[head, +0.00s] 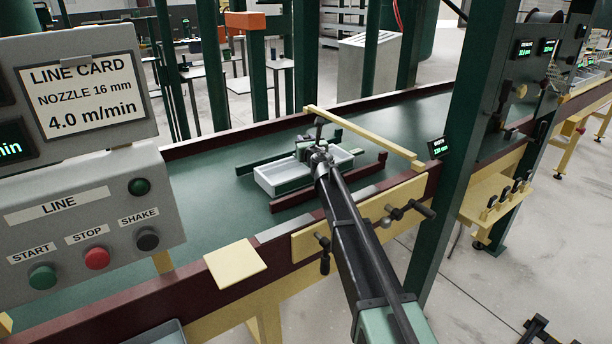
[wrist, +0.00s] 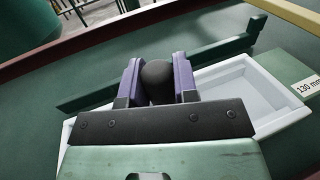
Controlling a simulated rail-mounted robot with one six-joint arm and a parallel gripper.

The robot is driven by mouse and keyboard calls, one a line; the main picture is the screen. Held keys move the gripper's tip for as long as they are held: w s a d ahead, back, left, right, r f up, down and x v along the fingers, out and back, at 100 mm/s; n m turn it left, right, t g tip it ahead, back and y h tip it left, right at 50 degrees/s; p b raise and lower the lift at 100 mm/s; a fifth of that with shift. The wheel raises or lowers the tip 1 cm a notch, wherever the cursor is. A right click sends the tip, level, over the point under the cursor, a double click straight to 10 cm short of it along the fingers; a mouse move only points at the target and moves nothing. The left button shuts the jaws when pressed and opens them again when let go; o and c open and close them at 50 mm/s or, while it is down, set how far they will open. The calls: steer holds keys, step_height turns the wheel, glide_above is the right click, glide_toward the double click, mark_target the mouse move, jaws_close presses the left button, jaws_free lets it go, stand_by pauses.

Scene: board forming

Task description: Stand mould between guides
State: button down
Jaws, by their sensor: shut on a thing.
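The mould (head: 267,186) is a shallow white tray with a green middle part. It appears level over the green belt, between a dark green guide bar (head: 262,161) behind and a dark red guide bar (head: 350,178) in front. I cannot tell whether its underside touches the belt. My gripper (head: 318,150) is over the mould's middle. In the wrist view my gripper's purple jaws (wrist: 158,85) are closed on a dark round knob (wrist: 157,80) above the mould. The mould's white walls (wrist: 262,92) show there, with the green guide (wrist: 215,50) beyond. My gripper hides the mould's near middle.
A yellow bar (head: 365,138) crosses above the belt (head: 200,215) to the right of the mould. A green post (head: 455,130) stands at the right. A control panel (head: 80,220) stands at the left.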

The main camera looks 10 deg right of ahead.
steer(key=shift+f, duration=0.2)
steer(key=c, duration=0.8)
jaws_free()
steer(key=shift+r, duration=0.1)
steer(key=shift+o, duration=0.4)
steer(key=shift+o, duration=1.2)
steer(key=s+d, duration=0.2)
steer(key=s, duration=0.8)
steer(key=shift+s, duration=0.35)
